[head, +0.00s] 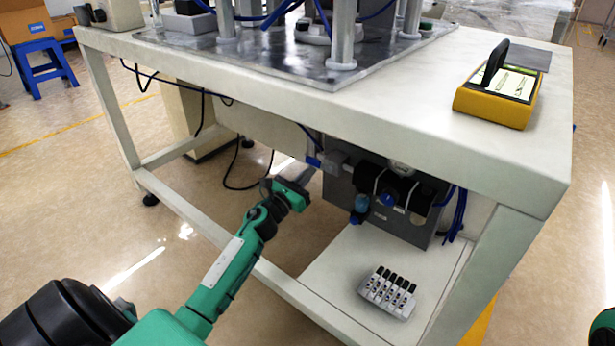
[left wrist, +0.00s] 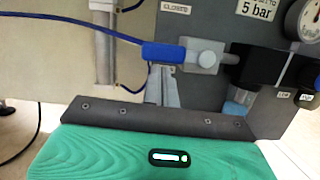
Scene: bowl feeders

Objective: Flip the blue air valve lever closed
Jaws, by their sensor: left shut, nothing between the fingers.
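The blue air valve lever (left wrist: 163,53) lies level in the left wrist view, pointing left from the grey valve body (left wrist: 207,54). A "CLOSED" label (left wrist: 175,7) is on the panel above it. In the head view the lever (head: 313,161) is a small blue piece at the left of the air unit under the table. My left gripper (head: 307,177) is just below the lever, shut and empty. Its fingers (left wrist: 163,82) show right under the lever in the left wrist view; I cannot tell whether they touch it. My right gripper is not in view.
The grey air panel (head: 340,190) carries a gauge (left wrist: 307,20) and a dark regulator (left wrist: 262,65) right of the valve. A blue hose (left wrist: 75,24) runs left. The tabletop (head: 430,130) overhangs the panel. A valve block (head: 388,293) sits on the lower shelf (head: 345,262).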

